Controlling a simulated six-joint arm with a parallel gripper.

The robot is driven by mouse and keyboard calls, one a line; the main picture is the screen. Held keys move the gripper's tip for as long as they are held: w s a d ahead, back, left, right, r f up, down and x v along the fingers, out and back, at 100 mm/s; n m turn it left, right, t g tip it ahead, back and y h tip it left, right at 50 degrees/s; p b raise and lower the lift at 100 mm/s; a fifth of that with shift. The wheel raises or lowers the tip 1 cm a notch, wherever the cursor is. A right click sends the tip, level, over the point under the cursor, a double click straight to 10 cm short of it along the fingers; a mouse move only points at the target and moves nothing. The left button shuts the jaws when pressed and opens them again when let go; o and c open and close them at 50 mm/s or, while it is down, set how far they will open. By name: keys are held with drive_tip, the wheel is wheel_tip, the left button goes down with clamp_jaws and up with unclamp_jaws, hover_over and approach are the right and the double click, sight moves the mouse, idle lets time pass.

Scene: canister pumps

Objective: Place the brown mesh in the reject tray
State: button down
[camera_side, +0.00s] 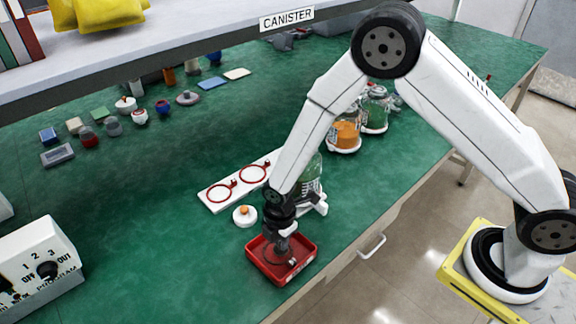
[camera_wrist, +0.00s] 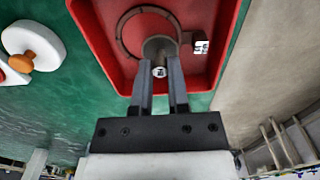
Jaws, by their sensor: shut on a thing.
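The red reject tray (camera_side: 310,248) sits near the front edge of the green bench, and it also fills the top of the wrist view (camera_wrist: 225,20).
A white cap with an orange knob (camera_side: 244,215) stands just left of the tray. Behind it is a white plate with red rings (camera_side: 215,194), and a glass canister partly hidden by my arm. A switch box (camera_side: 38,262) stands far left. Green bench between is clear.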

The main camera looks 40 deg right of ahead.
drive_tip(key=shift+f, duration=0.55)
drive_tip(key=shift+f, duration=0.6)
drive_tip(key=c, duration=0.6)
unclamp_jaws()
drive_tip(key=shift+r, duration=0.15)
drive_tip(key=shift+r, duration=6.45)
drive_tip(key=shift+d, duration=0.1)
